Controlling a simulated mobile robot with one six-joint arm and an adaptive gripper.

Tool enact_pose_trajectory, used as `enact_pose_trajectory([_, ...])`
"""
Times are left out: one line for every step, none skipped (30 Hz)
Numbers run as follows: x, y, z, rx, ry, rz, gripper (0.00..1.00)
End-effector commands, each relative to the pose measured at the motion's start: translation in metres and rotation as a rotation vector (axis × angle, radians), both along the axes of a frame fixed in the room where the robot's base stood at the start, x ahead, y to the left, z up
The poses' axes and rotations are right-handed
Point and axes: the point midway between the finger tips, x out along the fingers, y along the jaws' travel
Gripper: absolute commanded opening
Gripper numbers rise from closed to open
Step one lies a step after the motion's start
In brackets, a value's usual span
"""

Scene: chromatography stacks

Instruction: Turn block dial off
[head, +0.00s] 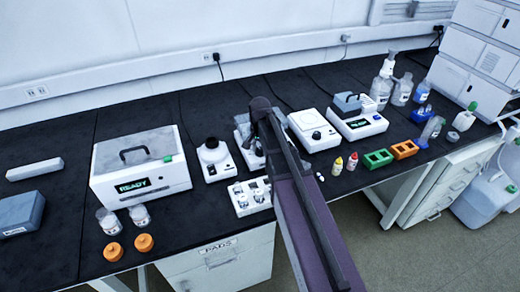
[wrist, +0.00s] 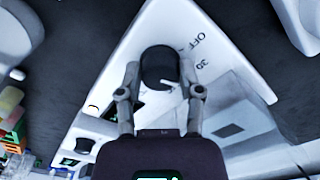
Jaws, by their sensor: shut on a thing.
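The block dial (wrist: 158,68) is a round black knob on a white sloped face (wrist: 150,28) in the wrist view. Printed labels "OFF" (wrist: 198,41) and "30" (wrist: 202,64) lie to its right. A short white mark shows on the knob's lower right part, away from the "OFF" label; its exact setting is hard to tell. My gripper (wrist: 161,80) has one finger on each side of the knob and is shut on it. In the head view my arm covers the dial and most of its white unit (head: 241,138).
In the head view a white unit with a black top (head: 213,158) stands close left of my arm, and a white vial rack (head: 249,197) stands in front. A white box reading READY (head: 140,168) is further left. A white round-topped unit (head: 314,130) is at right.

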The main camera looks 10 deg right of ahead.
Motion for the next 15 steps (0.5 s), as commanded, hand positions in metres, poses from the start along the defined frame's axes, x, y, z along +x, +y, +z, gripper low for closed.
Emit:
enact_pose_trajectory([-0.001,-0.0001,-0.0005,0.0,0.001,0.042,0.0])
enact_pose_trajectory([-0.001,-0.0001,-0.0005,0.0,0.001,0.071,0.0])
enact_pose_trajectory([-0.0011,-0.0001,-0.0005,0.0,0.001,0.109,0.0])
enact_pose_trajectory([-0.001,-0.0002,-0.0005,0.0,0.001,0.137,0.0])
enact_pose_trajectory([-0.001,-0.0002,-0.0005,0.0,0.001,0.166,0.0])
enact_pose_trajectory([-0.0012,-0.0002,-0.0005,0.0,0.001,0.204,0.0])
enact_pose_trajectory([-0.0012,-0.0002,-0.0005,0.0,0.001,0.232,0.0])
enact_pose_trajectory([-0.0012,-0.0002,-0.0005,0.0,0.001,0.261,0.0])
enact_pose_trajectory([-0.0013,-0.0003,-0.0005,0.0,0.001,0.299,0.0])
enact_pose_trajectory([-0.0013,-0.0003,-0.0005,-0.001,0.001,0.327,0.0])
enact_pose_trajectory([-0.0013,-0.0003,-0.0005,-0.001,0.001,0.356,0.0])
enact_pose_trajectory([-0.0013,-0.0003,-0.0005,-0.001,0.001,0.394,0.0])
enact_pose_trajectory([-0.0013,-0.0003,-0.0005,0.0,0.002,0.422,0.0])
enact_pose_trajectory([-0.0012,-0.0004,-0.0005,0.0,0.002,0.451,0.0])
enact_pose_trajectory([-0.0013,-0.0003,-0.0005,0.0,0.002,0.489,0.0])
